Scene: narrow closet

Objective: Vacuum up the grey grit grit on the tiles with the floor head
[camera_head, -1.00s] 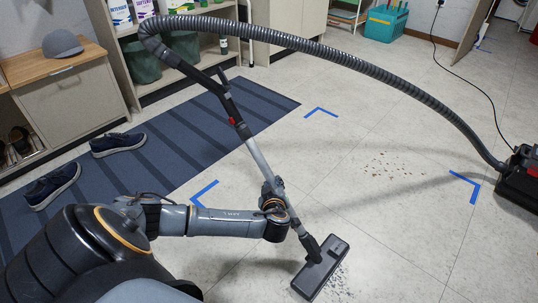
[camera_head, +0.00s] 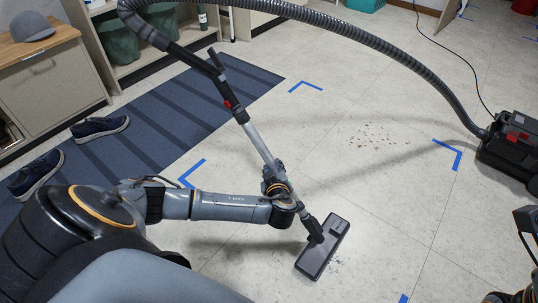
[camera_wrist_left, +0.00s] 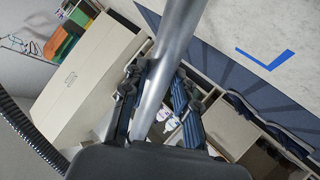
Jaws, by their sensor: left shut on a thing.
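My left gripper (camera_head: 276,187) is shut on the grey metal tube (camera_head: 262,148) of the vacuum, just above the floor head. The tube also runs between the fingers in the left wrist view (camera_wrist_left: 165,75). The dark floor head (camera_head: 323,248) rests flat on the tiles at the tube's lower end. A little grey grit (camera_head: 336,262) shows beside its right edge; any grit under it is hidden. Brown crumbs (camera_head: 377,136) lie farther back on the tiles. Dark parts at the lower right edge seem to be my right arm; its fingers cannot be made out.
The ribbed hose (camera_head: 350,35) arches from the handle to the black vacuum body (camera_head: 510,145) at right. Blue corner marks (camera_head: 450,153) are on the tiles. A striped blue mat (camera_head: 170,130) with dark shoes (camera_head: 100,127) lies left, before a cabinet (camera_head: 52,85).

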